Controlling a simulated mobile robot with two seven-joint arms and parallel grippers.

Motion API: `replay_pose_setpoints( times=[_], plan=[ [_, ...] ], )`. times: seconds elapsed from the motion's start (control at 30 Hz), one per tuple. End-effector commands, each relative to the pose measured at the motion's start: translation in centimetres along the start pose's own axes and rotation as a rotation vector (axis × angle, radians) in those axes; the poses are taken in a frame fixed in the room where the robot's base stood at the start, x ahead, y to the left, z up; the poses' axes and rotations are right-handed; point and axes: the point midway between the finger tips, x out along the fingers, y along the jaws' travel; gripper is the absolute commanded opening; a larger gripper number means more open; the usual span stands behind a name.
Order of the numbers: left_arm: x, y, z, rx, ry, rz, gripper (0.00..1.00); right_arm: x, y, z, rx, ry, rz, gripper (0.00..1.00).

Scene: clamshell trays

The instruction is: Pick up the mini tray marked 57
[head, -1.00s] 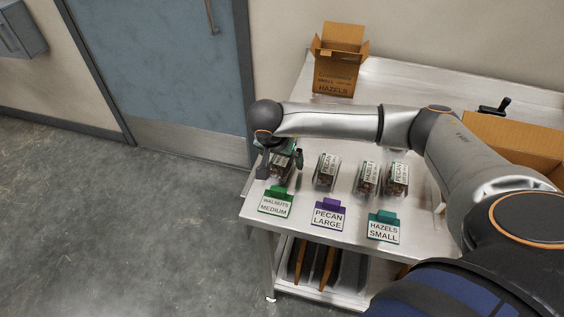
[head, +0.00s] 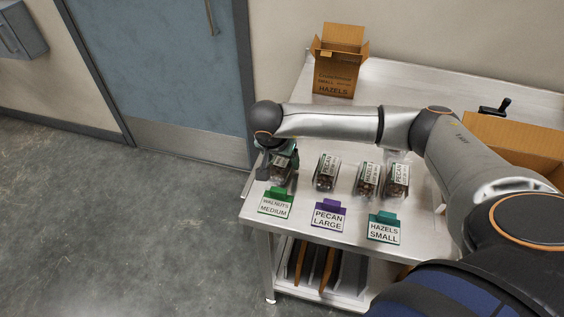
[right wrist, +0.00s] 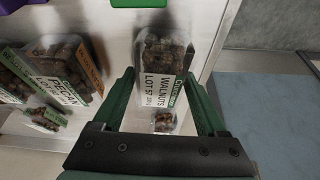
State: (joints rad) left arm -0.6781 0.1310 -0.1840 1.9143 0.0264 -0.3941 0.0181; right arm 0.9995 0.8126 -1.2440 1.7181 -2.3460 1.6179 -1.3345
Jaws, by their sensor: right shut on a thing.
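The walnut tray (right wrist: 163,60), a small clear clamshell with a white and green label reading "WALNUTS LOT 57", is between the green fingers of my right gripper (right wrist: 160,80) in the right wrist view. In the head view, the tray (head: 281,174) is partly covered by my right gripper (head: 279,163) at the table's left end, behind the green "WALNUTS MEDIUM" sign (head: 275,203). My right gripper is shut on it. I cannot tell whether the tray is clear of the table. My left gripper is not in view.
A pecan tray (head: 326,171) and two more trays (head: 368,179) (head: 397,180) stand to the right on the metal table (head: 420,85). "PECAN LARGE" (head: 327,215) and "HAZELS SMALL" (head: 384,228) signs stand in front. An open hazels box (head: 335,75) is at the back.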

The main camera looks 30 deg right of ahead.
Motion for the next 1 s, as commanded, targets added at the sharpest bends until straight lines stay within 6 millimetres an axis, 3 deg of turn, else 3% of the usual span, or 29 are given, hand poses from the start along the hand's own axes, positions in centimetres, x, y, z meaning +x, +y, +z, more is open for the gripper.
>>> replay_pose_setpoints(
  times=[0.2, 0.67, 0.8, 1.0],
  plan=[
    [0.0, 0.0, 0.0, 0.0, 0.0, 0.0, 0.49, 0.0, 0.0, 0.0, 0.0, 0.0, 0.0, 0.14],
    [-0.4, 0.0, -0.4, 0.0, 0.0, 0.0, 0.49, -1.0, -0.1, -0.5, 0.002, 0.002, -0.004, 0.14],
    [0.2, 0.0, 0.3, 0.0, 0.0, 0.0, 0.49, -3.4, -0.2, -1.6, 0.003, 0.005, -0.008, 0.14],
    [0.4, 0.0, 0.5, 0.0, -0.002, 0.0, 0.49, -8.8, 2.8, -0.7, -0.002, 0.005, -0.008, 0.14]
  ],
)
